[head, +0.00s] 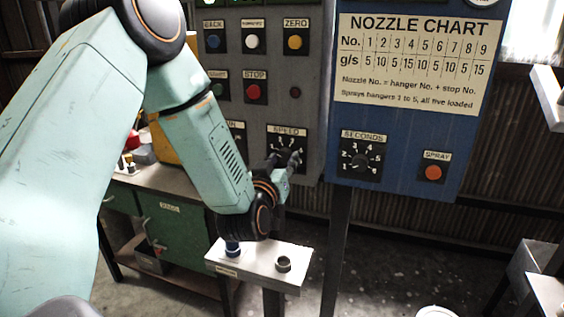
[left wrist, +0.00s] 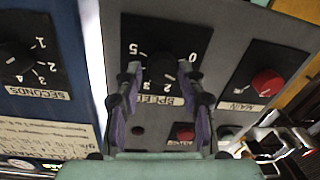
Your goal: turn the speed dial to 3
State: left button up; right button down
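The speed dial (head: 287,150) is a black knob on a black plate labelled SPEED on the grey panel. The left wrist view shows it upside down (left wrist: 163,68), with 0, 2, 3 and 5 legible around it; I cannot tell where its pointer stands. My left gripper (head: 289,161) is at the dial, covering its lower part in the head view. In the left wrist view its two fingers (left wrist: 162,72) stand apart on either side of the knob. I cannot tell whether the fingertips touch it. My right gripper is not in view.
The SECONDS dial (head: 361,162) and orange SPRAY button (head: 433,173) are on the blue panel to the right. A red MAIN knob (left wrist: 267,82) and the red STOP button (head: 253,92) are near the dial.

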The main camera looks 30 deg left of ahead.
pick_arm(q)
jog(key=shift+a+f, duration=0.1)
jog(key=shift+a, duration=0.15)
jog(key=shift+c, duration=1.4)
jog(key=shift+d, duration=0.15)
jog(key=c, duration=0.3)
grip_shut()
jog(key=m+p, duration=0.3)
jog(key=m, duration=0.1)
jog(key=m+p, duration=0.3)
jog(key=m, duration=0.2)
jog(key=m+p, duration=0.4)
jog(key=shift+m+t, duration=0.4)
jog(key=shift+m+h+p, duration=0.4)
jog(key=shift+m+p, duration=1.3)
jog(key=shift+m, duration=0.6)
